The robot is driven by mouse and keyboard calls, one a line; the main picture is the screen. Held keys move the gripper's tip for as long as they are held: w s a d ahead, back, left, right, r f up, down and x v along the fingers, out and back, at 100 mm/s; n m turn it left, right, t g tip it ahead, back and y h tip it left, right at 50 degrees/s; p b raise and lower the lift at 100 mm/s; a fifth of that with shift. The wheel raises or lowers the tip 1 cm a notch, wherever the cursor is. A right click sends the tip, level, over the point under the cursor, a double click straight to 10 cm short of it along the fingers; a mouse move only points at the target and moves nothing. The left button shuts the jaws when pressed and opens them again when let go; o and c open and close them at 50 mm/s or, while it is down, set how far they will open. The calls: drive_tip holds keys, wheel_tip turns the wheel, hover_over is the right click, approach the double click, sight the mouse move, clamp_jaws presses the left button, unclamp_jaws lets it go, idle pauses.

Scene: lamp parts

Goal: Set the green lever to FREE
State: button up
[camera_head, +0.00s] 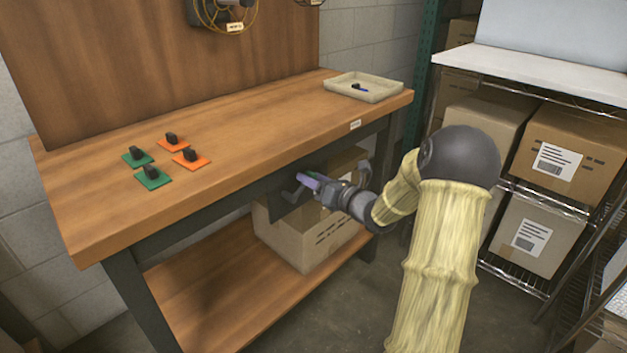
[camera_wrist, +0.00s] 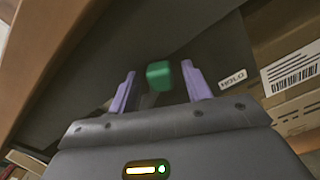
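The green lever (camera_wrist: 159,76) shows in the wrist view as a green block in front of a dark panel (camera_wrist: 210,45). A white label (camera_wrist: 232,78), which seems to read HOLD, is on the panel to its right. My gripper (camera_wrist: 160,85) has its purple fingers apart, one on each side of the green block, with a small gap at each side in the picture. I cannot tell how deep the block lies between them. In the head view my gripper (camera_head: 308,181) is below the bench's front edge, and the lever is hidden there. No FREE label is readable.
The wooden bench (camera_head: 250,130) carries green and orange plates (camera_head: 190,159) with black knobs at left and a beige tray (camera_head: 363,87) at right. A cardboard box (camera_head: 310,235) stands on the lower shelf under my gripper. A rack with boxes (camera_head: 540,235) is at right.

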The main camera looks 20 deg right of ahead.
drive_tip(key=p+v, duration=0.3)
drive_tip(key=v, duration=1.4)
drive_tip(key=shift+s, duration=0.2)
drive_tip(key=shift+w, duration=0.1)
